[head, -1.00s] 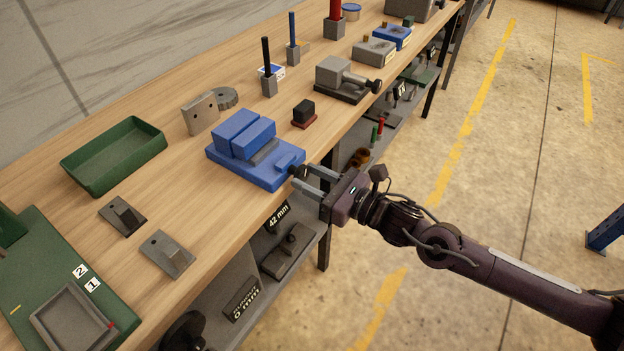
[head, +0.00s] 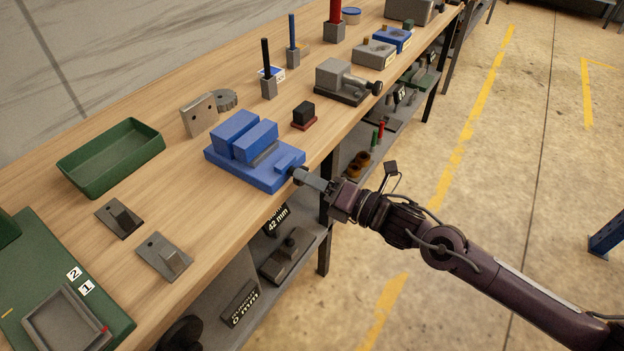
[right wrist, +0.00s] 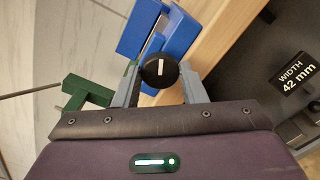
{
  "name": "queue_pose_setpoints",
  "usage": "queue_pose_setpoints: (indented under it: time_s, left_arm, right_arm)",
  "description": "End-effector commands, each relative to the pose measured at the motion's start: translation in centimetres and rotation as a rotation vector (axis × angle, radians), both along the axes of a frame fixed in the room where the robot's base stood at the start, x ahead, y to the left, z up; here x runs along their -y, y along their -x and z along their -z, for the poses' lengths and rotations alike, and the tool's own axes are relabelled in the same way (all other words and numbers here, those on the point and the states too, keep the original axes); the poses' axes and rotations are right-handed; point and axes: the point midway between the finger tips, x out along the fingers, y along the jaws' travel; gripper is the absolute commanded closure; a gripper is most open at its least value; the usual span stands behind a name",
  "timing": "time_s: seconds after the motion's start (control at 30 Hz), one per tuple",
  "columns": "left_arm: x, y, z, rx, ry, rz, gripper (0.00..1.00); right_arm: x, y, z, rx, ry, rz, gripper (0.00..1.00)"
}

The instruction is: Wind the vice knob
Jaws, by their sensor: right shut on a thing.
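The blue vice (head: 258,152) sits at the front edge of the wooden bench, its two blue jaw blocks close together. Its dark round knob (head: 299,175) sticks out over the bench edge. In the right wrist view the black knob (right wrist: 159,72) carries a white line that stands near upright. My right gripper (head: 311,179) is shut on the knob, with one finger on each side of it in the right wrist view (right wrist: 159,84). The fingers now lie one over the other in the head view. My left gripper is not in view.
A green tray (head: 112,158), grey brackets (head: 164,256) and a grey vice (head: 346,80) stand on the bench (head: 205,225). A "42 mm" label (head: 278,218) hangs below the edge. The floor side is clear.

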Motion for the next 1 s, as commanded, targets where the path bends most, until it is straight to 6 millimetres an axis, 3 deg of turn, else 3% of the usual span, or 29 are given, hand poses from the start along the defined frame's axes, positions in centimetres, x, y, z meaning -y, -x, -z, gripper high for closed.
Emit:
queue_pose_setpoints:
  time_s: [1.0]
  left_arm:
    - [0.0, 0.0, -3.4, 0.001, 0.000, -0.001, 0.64]
  right_arm:
    - [0.0, 0.0, -0.2, -0.782, -0.568, 0.002, 0.85]
